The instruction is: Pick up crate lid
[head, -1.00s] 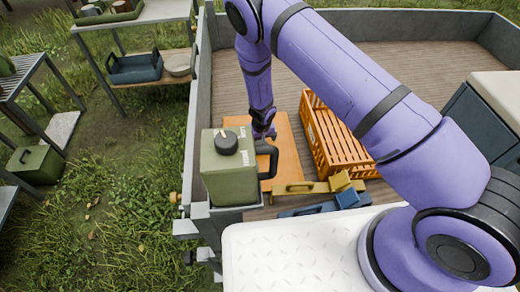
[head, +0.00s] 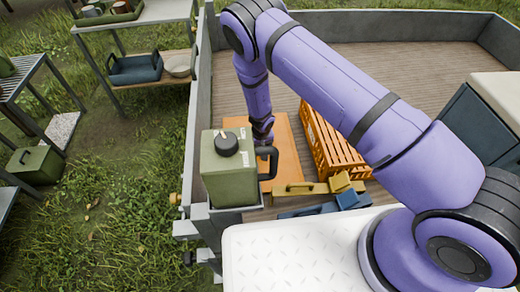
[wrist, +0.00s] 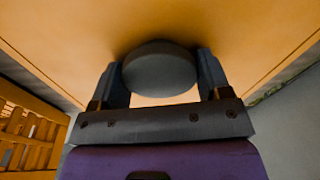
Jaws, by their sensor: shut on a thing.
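The crate lid is a flat orange panel (head: 288,150) on the trailer bed, left of the orange slatted crate. In the wrist view the lid (wrist: 60,45) fills the upper part, with a dark round knob (wrist: 160,70) on it. My gripper (wrist: 162,78) is shut on this knob, one finger on each side. In the head view my gripper (head: 263,138) is over the lid's left part, partly hidden behind the green canister. I cannot tell whether the lid is clear of the bed.
The green canister (head: 228,175) stands at the trailer's near left corner, close to my gripper. The orange slatted crate (head: 330,140) is right of the lid. A yellow tool box (head: 300,189) and a blue one (head: 308,210) lie nearer. The far bed (head: 400,65) is clear.

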